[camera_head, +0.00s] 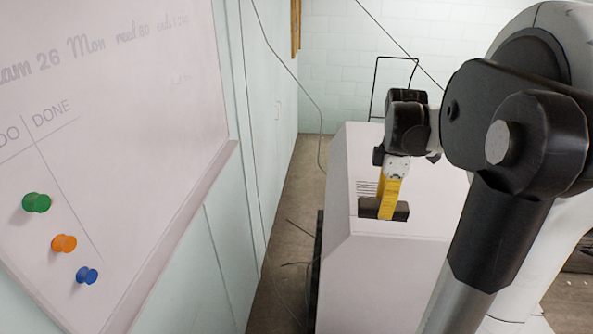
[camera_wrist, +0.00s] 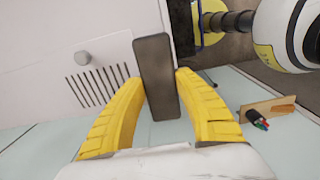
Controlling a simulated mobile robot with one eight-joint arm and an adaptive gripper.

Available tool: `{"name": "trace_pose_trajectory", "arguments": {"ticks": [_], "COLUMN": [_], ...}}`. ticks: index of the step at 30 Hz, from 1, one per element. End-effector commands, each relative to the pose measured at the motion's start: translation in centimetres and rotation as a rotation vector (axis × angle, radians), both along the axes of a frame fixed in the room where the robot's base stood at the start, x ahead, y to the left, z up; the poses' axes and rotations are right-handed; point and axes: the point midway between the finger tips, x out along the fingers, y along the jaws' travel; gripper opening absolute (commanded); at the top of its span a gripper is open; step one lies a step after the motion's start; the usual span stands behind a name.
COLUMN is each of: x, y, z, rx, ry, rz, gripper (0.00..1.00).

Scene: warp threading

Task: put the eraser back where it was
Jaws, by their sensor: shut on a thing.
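The eraser (camera_head: 401,211) is a dark grey block. My gripper (camera_head: 388,206) has yellow fingers that reach down to the eraser over the white box (camera_head: 385,281). In the wrist view the eraser (camera_wrist: 155,62) stands lengthwise between the two yellow fingers of my gripper (camera_wrist: 158,82), which is shut on its sides. The eraser is over or against the box's top; I cannot tell whether it touches. The whiteboard (camera_head: 118,120) at the left has writing, a DONE column and green, orange and blue round magnets.
In the wrist view a wooden piece (camera_wrist: 275,105) and a dark holder with coloured tips (camera_wrist: 254,119) are at the right. Cables hang along the pale wall. Floor shows between wall and box.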

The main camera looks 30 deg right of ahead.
Motion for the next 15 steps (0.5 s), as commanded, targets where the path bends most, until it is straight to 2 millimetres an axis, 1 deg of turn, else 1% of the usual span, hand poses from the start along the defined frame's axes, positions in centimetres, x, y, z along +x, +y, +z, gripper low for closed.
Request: {"name": "trace_pose_trajectory", "arguments": {"ticks": [1, 4, 10, 12, 15], "x": [0.4, 0.7, 0.7, 0.7, 0.7], "y": [0.0, 0.0, 0.0, 0.0, 0.0], "z": [-0.2, -0.8, -3.7, -4.3, -4.5], "rx": [0.000, 0.000, 0.001, 0.001, 0.001], "ry": [0.000, 0.000, -0.001, -0.001, -0.001], "rz": [0.002, 0.001, 0.000, 0.000, 0.000], "gripper": [0.06, 0.06, 0.06, 0.06, 0.06]}}
